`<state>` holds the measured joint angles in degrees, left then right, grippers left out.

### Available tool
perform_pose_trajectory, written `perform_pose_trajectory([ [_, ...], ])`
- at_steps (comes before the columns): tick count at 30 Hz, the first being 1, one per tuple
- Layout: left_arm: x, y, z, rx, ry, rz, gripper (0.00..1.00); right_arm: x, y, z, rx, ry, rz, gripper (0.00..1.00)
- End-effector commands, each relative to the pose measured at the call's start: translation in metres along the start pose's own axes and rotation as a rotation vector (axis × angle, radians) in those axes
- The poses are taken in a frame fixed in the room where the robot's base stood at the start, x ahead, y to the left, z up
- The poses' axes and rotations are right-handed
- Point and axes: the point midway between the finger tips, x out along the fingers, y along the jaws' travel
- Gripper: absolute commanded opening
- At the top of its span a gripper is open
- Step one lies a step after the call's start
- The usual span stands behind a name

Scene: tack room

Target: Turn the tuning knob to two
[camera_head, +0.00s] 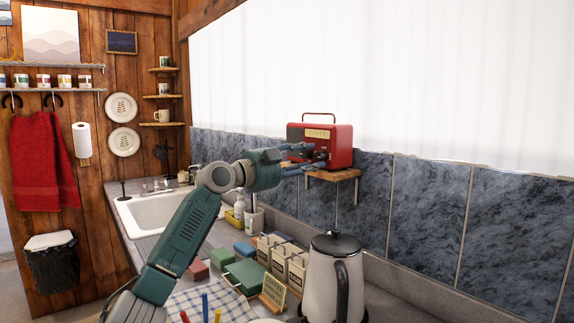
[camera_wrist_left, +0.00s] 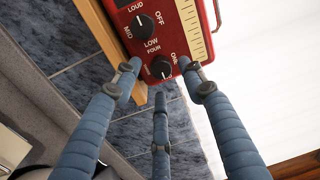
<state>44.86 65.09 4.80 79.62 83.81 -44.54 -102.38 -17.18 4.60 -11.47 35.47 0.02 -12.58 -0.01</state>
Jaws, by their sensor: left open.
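The red radio (camera_head: 338,138) stands on a small wooden wall shelf (camera_head: 333,174). In the left wrist view its front (camera_wrist_left: 180,22) shows two black knobs. The volume knob (camera_wrist_left: 142,26) is marked OFF, LOW, MID and LOUD. The tuning knob (camera_wrist_left: 160,68) has FOUR readable beside it; another label is partly covered by a finger and the rest are hidden. I cannot tell its pointer's setting. My left gripper (camera_head: 306,158) is open at the radio's front, its blue fingers (camera_wrist_left: 160,75) spread around the tuning knob. I cannot tell whether they touch it. My right gripper is not in view.
Below is the counter with a white kettle (camera_head: 334,279), several labelled boxes (camera_head: 283,258), a green box (camera_head: 246,275) and a sink (camera_head: 168,211). The tiled wall (camera_head: 430,205) stands close behind the shelf. The space right of the radio is free.

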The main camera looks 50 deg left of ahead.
Motion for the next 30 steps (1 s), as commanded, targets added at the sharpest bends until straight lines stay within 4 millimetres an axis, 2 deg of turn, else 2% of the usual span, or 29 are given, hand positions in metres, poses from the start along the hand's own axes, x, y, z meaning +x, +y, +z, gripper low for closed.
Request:
perform_pose_trajectory([
  [19, -0.084, 0.0, -0.003, 0.001, 0.005, 0.0, 0.41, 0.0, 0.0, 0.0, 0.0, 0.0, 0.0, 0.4],
  [24, -0.098, -0.001, -0.002, 0.002, 0.003, 0.0, 0.41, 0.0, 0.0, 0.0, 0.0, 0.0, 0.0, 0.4],
  [30, -0.102, -0.001, -0.002, 0.002, 0.002, 0.001, 0.41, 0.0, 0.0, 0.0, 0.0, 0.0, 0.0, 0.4],
])
